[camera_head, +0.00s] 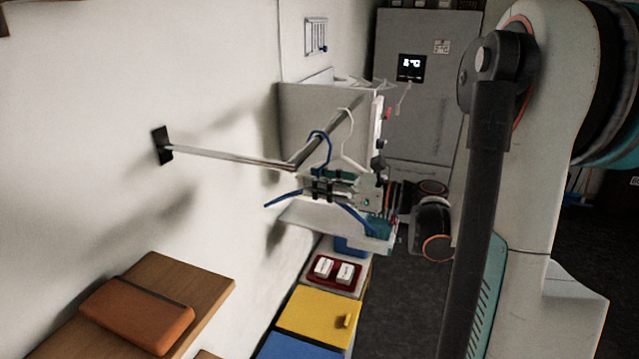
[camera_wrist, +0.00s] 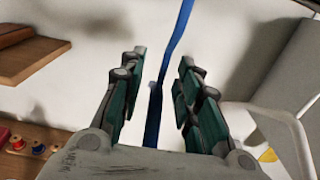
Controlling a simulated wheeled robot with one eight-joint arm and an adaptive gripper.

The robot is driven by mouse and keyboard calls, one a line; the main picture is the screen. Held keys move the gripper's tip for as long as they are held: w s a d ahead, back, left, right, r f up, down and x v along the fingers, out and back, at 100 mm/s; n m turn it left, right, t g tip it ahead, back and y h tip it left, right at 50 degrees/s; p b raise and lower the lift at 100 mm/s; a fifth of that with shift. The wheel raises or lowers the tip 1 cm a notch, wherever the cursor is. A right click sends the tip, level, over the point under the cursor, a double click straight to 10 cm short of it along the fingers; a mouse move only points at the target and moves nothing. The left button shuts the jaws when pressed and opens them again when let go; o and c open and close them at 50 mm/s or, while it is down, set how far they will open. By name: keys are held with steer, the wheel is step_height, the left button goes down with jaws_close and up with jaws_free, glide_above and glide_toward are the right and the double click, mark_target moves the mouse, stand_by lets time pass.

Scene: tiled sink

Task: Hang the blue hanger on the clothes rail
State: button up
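The blue hanger (camera_head: 285,199) is in front of the clothes rail (camera_head: 225,156). Its curved hook overlaps the rail near the bend in the head view; I cannot tell for certain whether the rail bears it. My gripper (camera_head: 330,184) is at the hanger's neck, just below the rail. In the wrist view, its green-padded fingers (camera_wrist: 163,85) stand clearly apart, with the thin blue hanger (camera_wrist: 178,35) running between them. The hanger lies closer to the right finger; contact is unclear. The rail is not clearly seen in the wrist view.
A white hanger (camera_head: 345,150) is right beside the blue one at the rail. A grey-white box-like unit (camera_head: 300,110) stands behind. Below are a red tray (camera_head: 335,272), a yellow drawer (camera_head: 318,313) and a wooden shelf (camera_head: 215,285) with an orange case (camera_head: 137,314).

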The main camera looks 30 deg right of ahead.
steer(key=v, duration=1.2)
steer(key=shift+f, duration=0.1)
